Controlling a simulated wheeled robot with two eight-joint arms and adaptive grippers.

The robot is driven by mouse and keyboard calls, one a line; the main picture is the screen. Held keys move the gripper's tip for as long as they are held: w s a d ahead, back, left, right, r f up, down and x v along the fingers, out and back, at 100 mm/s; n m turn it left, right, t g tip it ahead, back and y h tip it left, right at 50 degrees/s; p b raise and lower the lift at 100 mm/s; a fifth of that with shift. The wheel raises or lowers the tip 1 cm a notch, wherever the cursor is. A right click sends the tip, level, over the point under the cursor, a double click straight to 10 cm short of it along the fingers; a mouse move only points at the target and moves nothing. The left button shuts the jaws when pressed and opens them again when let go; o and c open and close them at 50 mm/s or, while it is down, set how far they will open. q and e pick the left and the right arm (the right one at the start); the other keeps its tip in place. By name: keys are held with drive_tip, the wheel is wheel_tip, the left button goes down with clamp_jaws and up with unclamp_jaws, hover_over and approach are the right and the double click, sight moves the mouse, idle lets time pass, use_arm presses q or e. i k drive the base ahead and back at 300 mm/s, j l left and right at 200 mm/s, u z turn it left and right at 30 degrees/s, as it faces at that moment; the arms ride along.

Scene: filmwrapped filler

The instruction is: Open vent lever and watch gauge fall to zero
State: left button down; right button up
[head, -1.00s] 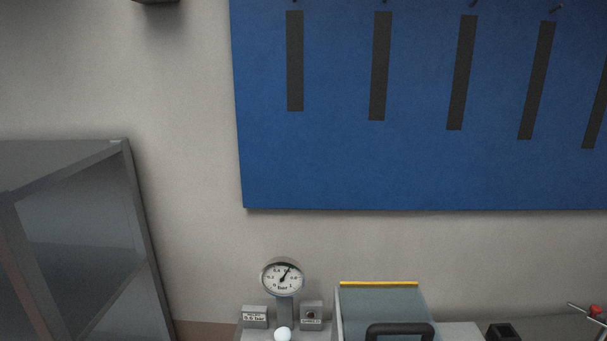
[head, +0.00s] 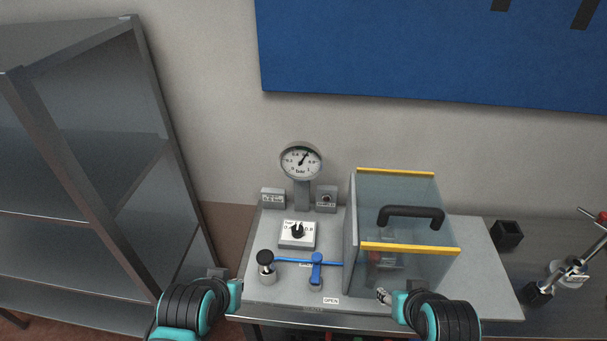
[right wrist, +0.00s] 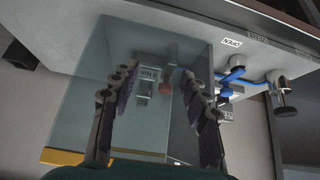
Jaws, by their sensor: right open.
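The round gauge (head: 301,161) stands on a post at the back of the grey bench panel; its needle points up and slightly right, away from zero. The blue vent lever (head: 317,268) sits on a blue pipe in front of the gauge, above an OPEN label (head: 331,300). The lever also shows in the right wrist view (right wrist: 233,75), off to the right. My right gripper (head: 384,296) is at the front of the clear box, right of the lever; its fingers are spread and empty in the right wrist view (right wrist: 160,85). My left gripper (head: 226,277) is at the panel's left edge; its fingers are unclear.
A clear box (head: 400,225) with yellow edges and a black handle stands right of the lever. A black knob (head: 265,259) stands left of it, and a dial (head: 297,233) behind. A grey shelf (head: 80,180) is at the left. A small black holder (head: 507,234) is at the right.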

sight(317, 257)
drive_tip(key=k+j+u, duration=0.1)
drive_tip(key=k+u, duration=0.15)
drive_tip(key=k, duration=0.4)
drive_tip(key=i+l+u, duration=0.15)
drive_tip(key=u, duration=0.3)
drive_tip(key=i+l+u, duration=0.1)
drive_tip(key=l+u, duration=0.2)
drive_tip(key=u, duration=0.15)
drive_tip(key=i+l+u, duration=0.1)
drive_tip(key=l+u, duration=0.2)
drive_tip(key=u, duration=0.15)
drive_tip(key=l, duration=0.35)
drive_tip(key=i, duration=0.05)
